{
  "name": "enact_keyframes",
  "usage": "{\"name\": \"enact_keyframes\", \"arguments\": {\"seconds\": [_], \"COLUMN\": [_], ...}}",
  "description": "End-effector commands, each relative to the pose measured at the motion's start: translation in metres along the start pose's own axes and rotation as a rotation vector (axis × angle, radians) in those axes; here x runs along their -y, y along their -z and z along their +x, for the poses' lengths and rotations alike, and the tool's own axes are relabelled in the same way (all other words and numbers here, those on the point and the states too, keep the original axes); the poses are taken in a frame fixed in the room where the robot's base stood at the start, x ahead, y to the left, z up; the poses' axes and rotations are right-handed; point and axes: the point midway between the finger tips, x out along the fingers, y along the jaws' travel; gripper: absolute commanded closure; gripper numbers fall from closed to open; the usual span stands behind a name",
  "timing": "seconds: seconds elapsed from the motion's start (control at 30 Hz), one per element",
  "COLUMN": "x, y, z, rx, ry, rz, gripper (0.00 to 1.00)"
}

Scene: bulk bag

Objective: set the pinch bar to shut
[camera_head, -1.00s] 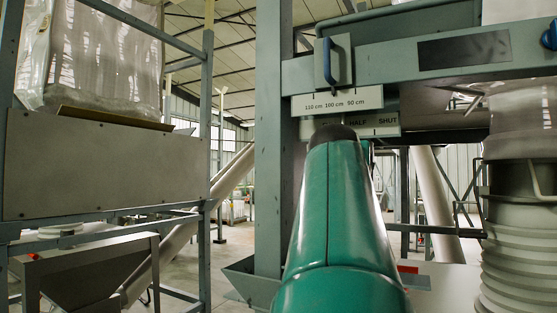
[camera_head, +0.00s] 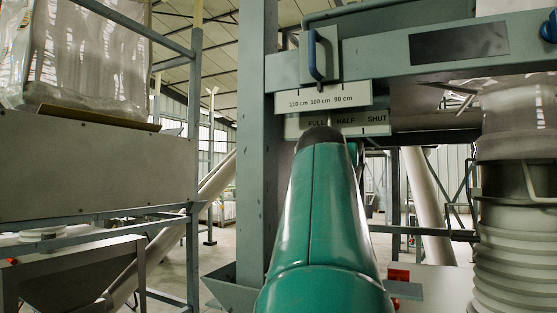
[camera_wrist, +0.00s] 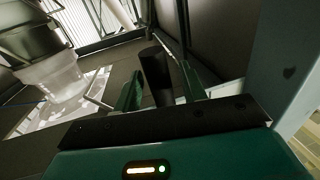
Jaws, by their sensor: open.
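The scale plate (camera_head: 352,121) marked FULL, HALF and SHUT hangs below the grey crossbeam in the head view. The dark round bar between my fingers in the wrist view appears to be the pinch bar's handle (camera_wrist: 155,76). My gripper (camera_wrist: 160,68) is open, with one green finger on each side of this handle. I cannot tell whether either finger touches it. In the head view my own green arm hides the gripper and the handle, so the bar's setting against the marks cannot be read.
A blue handle (camera_head: 315,55) sits on the crossbeam (camera_head: 385,56) above a plate marked in centimetres (camera_head: 322,98). A grey upright post (camera_head: 256,150) stands left of my arm. A ribbed spout (camera_head: 518,235) stands at the right. A red block (camera_head: 399,275) is low beside my arm.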

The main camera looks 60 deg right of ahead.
Motion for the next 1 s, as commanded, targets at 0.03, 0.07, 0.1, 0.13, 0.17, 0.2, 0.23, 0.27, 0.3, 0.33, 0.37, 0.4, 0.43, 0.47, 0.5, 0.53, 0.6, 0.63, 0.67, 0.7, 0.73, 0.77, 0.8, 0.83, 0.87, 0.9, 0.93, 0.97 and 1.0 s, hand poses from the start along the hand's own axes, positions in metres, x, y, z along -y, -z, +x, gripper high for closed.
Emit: {"name": "enact_keyframes", "arguments": {"seconds": [0.03,0.07,0.1,0.13,0.17,0.2,0.23,0.27,0.3,0.33,0.37,0.4,0.43,0.47,0.5,0.53,0.6,0.63,0.67,0.7,0.73,0.77,0.8,0.83,0.87,0.9,0.93,0.97,1.0], "x": [0.0,0.0,0.0,0.0,0.0,0.0,0.0,0.0,0.0,0.0,0.0,0.0,0.0,0.0,0.0,0.0,0.0,0.0,0.0,-0.002,-0.004,-0.006,-0.011,-0.015,-0.019,-0.025,-0.031,-0.036,-0.043], "y": [0.0,0.0,0.001,0.001,0.001,0.0,0.0,0.0,0.0,0.0,0.0,0.0,0.0,0.0,0.0,0.0,0.0,0.001,0.001,0.001,0.001,0.001,0.001,0.001,0.001,0.001,0.001,0.001,0.001], "z": [-0.001,-0.001,-0.002,-0.002,-0.002,-0.002,-0.002,-0.002,-0.002,-0.002,-0.002,-0.002,-0.002,-0.002,-0.002,-0.002,-0.001,-0.001,-0.001,-0.001,-0.002,-0.002,-0.003,-0.003,-0.004,-0.005,-0.006,-0.007,-0.008], "rx": [-0.001,-0.001,-0.001,-0.001,-0.001,-0.001,-0.001,-0.001,-0.001,-0.001,-0.001,-0.001,-0.001,-0.001,-0.001,-0.001,-0.001,-0.001,-0.001,-0.001,-0.001,0.0,0.0,0.0,0.0,0.0,0.0,0.0,0.0], "ry": [0.0,0.0,0.0,0.0,0.0,0.0,0.0,0.0,0.0,0.0,0.0,0.0,0.0,0.0,0.0,0.0,0.0,0.0,0.001,0.001,0.0,0.0,0.0,-0.001,0.0,-0.001,-0.002,-0.002,-0.002], "rz": [0.0,0.0,0.0,0.0,0.0,0.0,0.0,0.0,0.0,0.0,0.0,0.0,0.0,0.0,0.0,0.0,0.0,0.0,0.0,0.0,0.0,-0.001,0.0,-0.001,0.0,0.001,0.0,0.001,0.001], "gripper": [0.58,0.58,0.58,0.58,0.58,0.58,0.58,0.58,0.66,0.72,0.78,0.86,0.92,0.98,1.0,1.0,1.0,1.0,1.0,1.0,1.0,1.0,1.0,1.0,1.0,1.0,1.0,1.0,1.0]}}
